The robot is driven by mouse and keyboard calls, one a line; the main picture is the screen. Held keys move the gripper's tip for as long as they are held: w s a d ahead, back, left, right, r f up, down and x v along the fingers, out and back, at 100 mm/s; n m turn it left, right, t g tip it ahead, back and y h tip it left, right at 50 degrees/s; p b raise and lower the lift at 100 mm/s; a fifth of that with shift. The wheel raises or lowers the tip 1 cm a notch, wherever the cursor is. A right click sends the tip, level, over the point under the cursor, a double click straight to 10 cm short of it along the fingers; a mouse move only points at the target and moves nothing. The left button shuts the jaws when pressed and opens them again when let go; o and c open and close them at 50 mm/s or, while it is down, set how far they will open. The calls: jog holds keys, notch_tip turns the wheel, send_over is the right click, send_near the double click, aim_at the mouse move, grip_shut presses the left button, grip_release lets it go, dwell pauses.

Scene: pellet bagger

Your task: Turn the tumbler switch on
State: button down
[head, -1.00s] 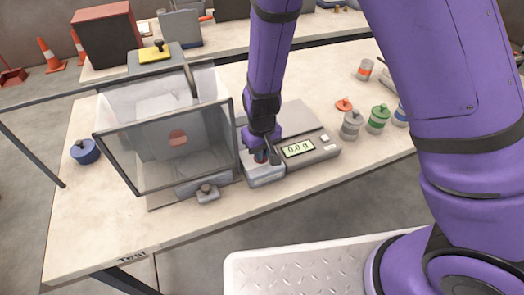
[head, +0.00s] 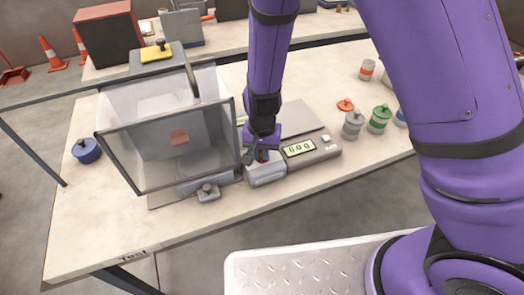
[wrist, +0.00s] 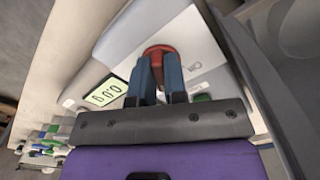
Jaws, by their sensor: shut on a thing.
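A red rounded piece (wrist: 158,50) stands on the light top of a grey box (head: 267,174) at the front of the scale; it looks like the tumbler switch's lever. My gripper (head: 261,157) points down at it, and in the wrist view its two blue fingers (wrist: 160,75) are closed around the red piece. The fingers and hand hide most of the piece in the head view. Which way the lever is tipped cannot be told.
The scale display (head: 299,149) is lit and reads about 0.0. A clear-walled hopper (head: 165,150) stands close on the left, with a small knobbed grey block (head: 208,193) before it.

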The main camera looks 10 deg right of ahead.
aim_at(262, 152)
dwell(0.4)
jog(key=c, duration=1.2)
grip_release()
jog(key=shift+o, duration=0.2)
notch_tip(262, 152, up, 11)
